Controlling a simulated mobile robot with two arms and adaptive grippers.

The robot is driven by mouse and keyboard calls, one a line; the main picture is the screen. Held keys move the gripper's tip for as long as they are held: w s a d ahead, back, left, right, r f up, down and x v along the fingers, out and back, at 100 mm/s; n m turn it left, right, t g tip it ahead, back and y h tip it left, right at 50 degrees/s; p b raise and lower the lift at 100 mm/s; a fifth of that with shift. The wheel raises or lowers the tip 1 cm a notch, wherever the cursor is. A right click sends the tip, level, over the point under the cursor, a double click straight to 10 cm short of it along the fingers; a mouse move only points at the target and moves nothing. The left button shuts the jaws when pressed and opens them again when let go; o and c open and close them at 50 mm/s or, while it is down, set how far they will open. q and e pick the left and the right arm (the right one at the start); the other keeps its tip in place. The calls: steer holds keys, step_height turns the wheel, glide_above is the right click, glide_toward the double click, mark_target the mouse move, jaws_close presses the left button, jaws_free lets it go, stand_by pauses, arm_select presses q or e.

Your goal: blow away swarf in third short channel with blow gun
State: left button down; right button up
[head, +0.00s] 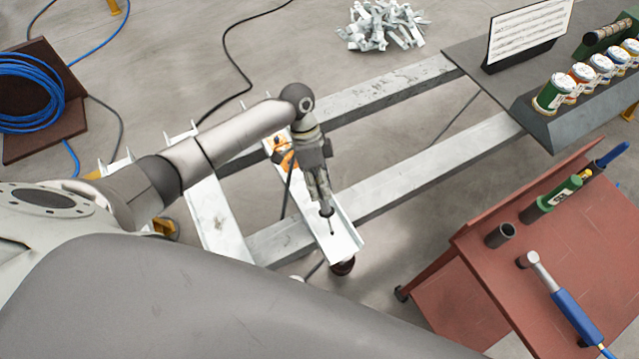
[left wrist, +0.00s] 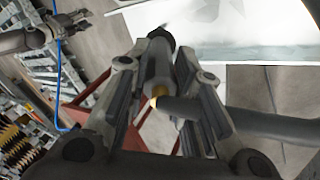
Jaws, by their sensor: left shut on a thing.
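My left gripper (head: 318,180) is shut on the grey blow gun (head: 327,210), which points down with its thin tip over a short pale channel (head: 342,242). In the left wrist view, the blow gun (left wrist: 158,68) sits between the two fingers, its dark nozzle end towards a pale surface (left wrist: 230,30). A small orange item (head: 284,158) shows at the channel's far end, partly behind the gripper. I cannot make out swarf in this channel. Another short channel (head: 217,222) lies to the left. A gripper, seemingly my right (left wrist: 68,26), shows small in the left wrist view; its jaws are unclear.
Two long grey beams (head: 400,175) run under the short channels. A red-brown stand (head: 480,260) with a blue-handled tool (head: 575,318) is at right. A pile of metal pieces (head: 383,25) lies behind. Coiled blue hose (head: 30,95) is at far left. Dark cables cross the floor.

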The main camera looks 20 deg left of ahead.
arm_select(q)
steer(key=shift+r+p, duration=4.25)
steer(key=shift+r, duration=0.3)
steer(key=shift+f, duration=0.1)
